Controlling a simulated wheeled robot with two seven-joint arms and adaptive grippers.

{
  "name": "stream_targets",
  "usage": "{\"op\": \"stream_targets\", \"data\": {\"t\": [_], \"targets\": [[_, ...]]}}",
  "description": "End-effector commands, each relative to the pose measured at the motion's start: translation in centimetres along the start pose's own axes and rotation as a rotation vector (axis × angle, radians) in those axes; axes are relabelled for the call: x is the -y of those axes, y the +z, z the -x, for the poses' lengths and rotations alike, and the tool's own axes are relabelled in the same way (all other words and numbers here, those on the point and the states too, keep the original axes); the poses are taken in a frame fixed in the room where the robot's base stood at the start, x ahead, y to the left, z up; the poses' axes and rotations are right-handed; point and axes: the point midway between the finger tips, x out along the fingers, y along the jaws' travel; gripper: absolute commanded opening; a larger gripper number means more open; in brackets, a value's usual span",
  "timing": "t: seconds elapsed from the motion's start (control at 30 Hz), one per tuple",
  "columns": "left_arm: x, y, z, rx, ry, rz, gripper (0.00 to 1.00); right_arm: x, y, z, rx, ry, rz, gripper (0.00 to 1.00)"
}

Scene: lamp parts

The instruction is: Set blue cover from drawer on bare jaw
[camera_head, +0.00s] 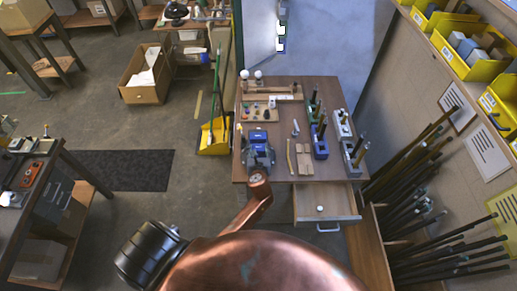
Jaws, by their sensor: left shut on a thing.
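My left gripper (258,158) reaches over the front left of the workbench from my copper-coloured arm. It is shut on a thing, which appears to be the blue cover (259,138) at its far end. The cover is at the vise area; the gripper hides much of what is under it, so I cannot tell whether the cover touches a jaw. The bare jaw cannot be made out. The drawer (341,204) under the bench's front right is pulled open, with a small pale item (320,208) inside. My right gripper is not in view.
The workbench (277,171) holds blue tool blocks (320,148) at the right, flat wooden pieces (304,158) in the middle and a wooden rack at the back. Rods stand beyond the right edge. A yellow dustpan (214,137) stands left of the bench.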

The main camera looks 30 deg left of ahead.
Motion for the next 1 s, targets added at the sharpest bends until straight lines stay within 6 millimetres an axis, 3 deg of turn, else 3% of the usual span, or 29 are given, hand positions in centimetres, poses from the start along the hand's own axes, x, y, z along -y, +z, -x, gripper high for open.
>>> {"op": "stream_targets", "data": {"t": [0.87, 0.9, 1.0], "targets": [[-0.01, -0.77, -0.35, 0.001, 0.000, -0.001, 0.20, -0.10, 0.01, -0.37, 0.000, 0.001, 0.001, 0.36], [0.00, -0.79, -0.36, 0.001, 0.000, -0.001, 0.46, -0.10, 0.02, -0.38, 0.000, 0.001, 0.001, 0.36], [0.00, -0.76, -0.35, 0.001, 0.000, 0.000, 0.53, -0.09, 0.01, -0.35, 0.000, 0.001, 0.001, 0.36]]}}
